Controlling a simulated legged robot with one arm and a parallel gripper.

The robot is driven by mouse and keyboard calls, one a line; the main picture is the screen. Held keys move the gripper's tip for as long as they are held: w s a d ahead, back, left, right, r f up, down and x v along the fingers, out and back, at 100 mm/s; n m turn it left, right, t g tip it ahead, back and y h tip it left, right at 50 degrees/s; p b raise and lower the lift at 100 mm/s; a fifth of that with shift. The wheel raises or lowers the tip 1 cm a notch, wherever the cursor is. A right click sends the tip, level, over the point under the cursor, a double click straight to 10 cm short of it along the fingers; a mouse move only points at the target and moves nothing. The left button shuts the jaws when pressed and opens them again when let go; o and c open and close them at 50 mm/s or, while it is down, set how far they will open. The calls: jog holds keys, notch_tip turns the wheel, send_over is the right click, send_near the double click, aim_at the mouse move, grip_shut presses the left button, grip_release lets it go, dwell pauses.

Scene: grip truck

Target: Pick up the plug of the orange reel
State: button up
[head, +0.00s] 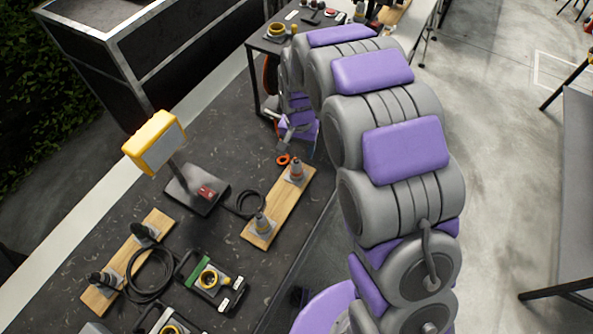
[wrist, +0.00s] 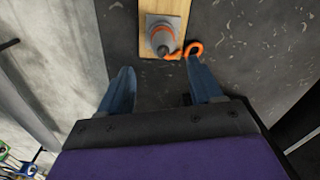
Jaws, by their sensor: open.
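A grey plug with an orange band (head: 296,171) stands upright on the far end of a wooden board on the dark tabletop. In the wrist view the plug (wrist: 163,36) sits on a grey plate at the top middle, and an orange cable loop (wrist: 195,49) curls beside it. My gripper (wrist: 161,78) is open and empty, its two blue-grey fingers apart. The plug lies just beyond the fingertips, near the gap's middle, and is not between them. In the head view my gripper (head: 297,133) is partly hidden by my arm, just beyond the plug. A reddish-orange round thing (head: 269,75) shows partly behind my arm, perhaps the reel.
A yellow lamp (head: 153,141) on a dark base, a black cable, and another board (head: 127,262) with dark plugs are at left.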

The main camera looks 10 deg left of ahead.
aim_at(296, 159)
notch_tip(296, 159, down, 3)
jog(key=shift+f, duration=0.1)
jog(key=shift+a+f, duration=0.25)
jog(key=shift+f, duration=0.15)
notch_tip(296, 159, down, 4)
jog(key=shift+s+a+f+b, duration=0.1)
jog(key=shift+f+b, duration=0.1)
jog(key=shift+b, duration=0.45)
jog(key=shift+f, duration=0.2)
jog(key=shift+d, duration=0.2)
jog(key=shift+a, duration=0.25)
jog(key=c, duration=0.6)
jog(key=shift+d, duration=0.1)
jog(key=c, duration=0.6)
jog(key=shift+r, duration=0.15)
